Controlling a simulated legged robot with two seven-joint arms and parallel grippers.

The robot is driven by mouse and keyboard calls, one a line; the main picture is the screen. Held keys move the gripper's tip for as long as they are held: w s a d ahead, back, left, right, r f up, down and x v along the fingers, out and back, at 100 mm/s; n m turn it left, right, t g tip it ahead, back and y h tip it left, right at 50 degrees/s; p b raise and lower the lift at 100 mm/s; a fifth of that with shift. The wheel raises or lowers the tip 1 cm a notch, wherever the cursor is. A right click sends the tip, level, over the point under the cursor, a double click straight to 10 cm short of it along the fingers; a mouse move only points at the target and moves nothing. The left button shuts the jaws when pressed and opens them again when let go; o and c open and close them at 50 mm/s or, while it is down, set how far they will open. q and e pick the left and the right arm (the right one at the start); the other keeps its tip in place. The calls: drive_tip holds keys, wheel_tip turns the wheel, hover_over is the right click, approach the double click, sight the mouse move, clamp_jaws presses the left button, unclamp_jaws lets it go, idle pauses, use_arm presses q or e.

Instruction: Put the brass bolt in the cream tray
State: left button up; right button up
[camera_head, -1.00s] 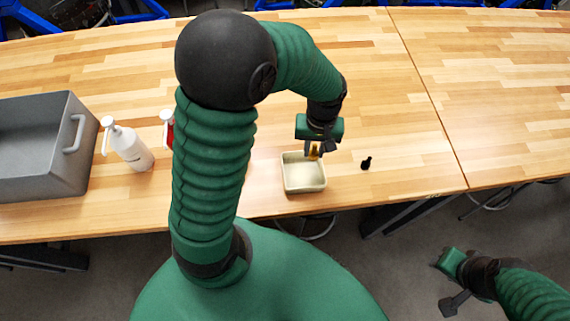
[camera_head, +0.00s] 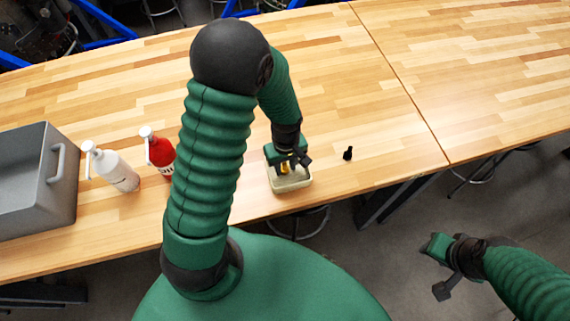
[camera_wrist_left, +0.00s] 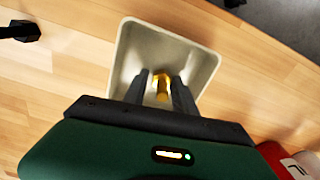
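The cream tray (camera_head: 292,186) sits near the table's front edge, below my left gripper (camera_head: 285,170). In the left wrist view the tray (camera_wrist_left: 205,62) lies open under the two dark fingers (camera_wrist_left: 160,92). The brass bolt (camera_head: 285,168) is between these fingers, and it also shows in the wrist view (camera_wrist_left: 161,86). The fingers appear shut on it, over the tray's inside. Whether the bolt touches the tray floor cannot be told. My right gripper (camera_head: 438,268) hangs off the table at the lower right, empty as far as I see; its fingers are not clear.
A small black object (camera_head: 348,153) stands right of the tray. A white pump bottle (camera_head: 112,168), a red pump bottle (camera_head: 160,152) and a grey bin (camera_head: 62,195) stand at the left. The table right of the tray and behind it is largely clear.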

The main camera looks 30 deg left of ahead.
sight(288, 169)
use_arm(q)
drive_tip(key=shift+o, duration=1)
drive_tip(key=shift+w+d, duration=0.1)
drive_tip(key=shift+d, duration=0.45)
drive_tip(key=shift+a+r, duration=0.2)
drive_tip(key=shift+r, duration=0.05)
drive_tip(key=r, duration=0.3)
drive_tip(key=a+r, duration=0.1)
drive_tip(key=r, duration=0.1)
drive_tip(key=shift+w, duration=0.15)
wheel_tip(288, 169, up, 6)
drive_tip(key=d+r, duration=0.1)
drive_tip(key=s+d+f+m+t, duration=0.1)
drive_tip(key=s+d+m, duration=0.3)
drive_tip(key=m, duration=0.7)
drive_tip(key=shift+s+d+f+t, duration=0.15)
drive_tip(key=shift+s+d+t, duration=0.1)
drive_tip(key=shift+s+t, duration=0.45)
drive_tip(key=shift+w+d, duration=0.1)
drive_tip(key=shift+w, duration=0.25)
